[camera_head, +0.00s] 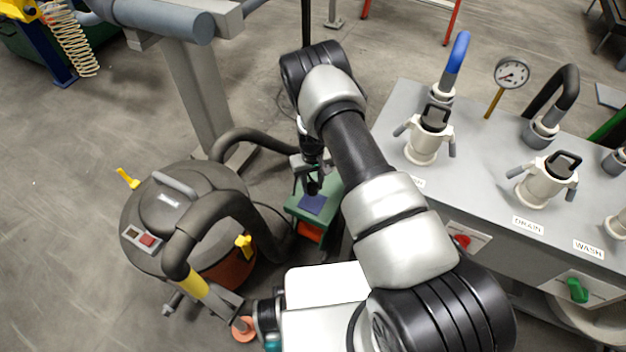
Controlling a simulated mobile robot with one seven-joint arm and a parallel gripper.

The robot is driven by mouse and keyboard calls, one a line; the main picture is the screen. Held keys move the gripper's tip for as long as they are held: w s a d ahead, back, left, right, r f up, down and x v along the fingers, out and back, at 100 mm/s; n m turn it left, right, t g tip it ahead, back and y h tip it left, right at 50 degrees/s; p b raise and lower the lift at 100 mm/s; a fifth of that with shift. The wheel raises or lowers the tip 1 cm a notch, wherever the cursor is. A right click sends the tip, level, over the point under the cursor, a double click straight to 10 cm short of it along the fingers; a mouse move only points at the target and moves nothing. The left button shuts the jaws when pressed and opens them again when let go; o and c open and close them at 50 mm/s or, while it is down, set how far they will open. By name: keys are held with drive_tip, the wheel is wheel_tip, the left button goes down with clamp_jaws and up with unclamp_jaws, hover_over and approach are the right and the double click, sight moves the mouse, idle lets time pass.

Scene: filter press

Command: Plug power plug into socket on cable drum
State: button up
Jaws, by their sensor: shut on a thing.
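My gripper (312,182) hangs down at the centre of the view, below the black and silver wrist of my arm. It is shut on a small dark piece, apparently the power plug (313,188). The plug is above a green piece with a dark blue square patch (312,204) on top and orange below. This is probably the cable drum (296,212). My arm hides its right part. The socket opening cannot be made out, and I cannot tell whether the plug touches the blue patch.
A dark round industrial vacuum (188,215) with a thick black hose (225,205) stands close on the left. A grey bench (485,170) with white couplings and a gauge (511,73) is on the right. A grey post (195,90) stands behind. Open floor lies at far left.

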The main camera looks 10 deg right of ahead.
sight(312, 181)
drive_tip(key=shift+f, duration=0.15)
drive_tip(key=shift+f+b, duration=1.65)
drive_tip(key=shift+f, duration=1.1)
drive_tip(key=shift+b, duration=0.8)
idle(0.5)
drive_tip(key=shift+f+b, duration=0.65)
drive_tip(key=shift+b, duration=0.05)
drive_tip(key=o, duration=1.1)
drive_tip(key=shift+r, duration=0.1)
wheel_tip(312, 181, up, 17)
drive_tip(key=p, duration=0.4)
drive_tip(key=shift+r, duration=0.2)
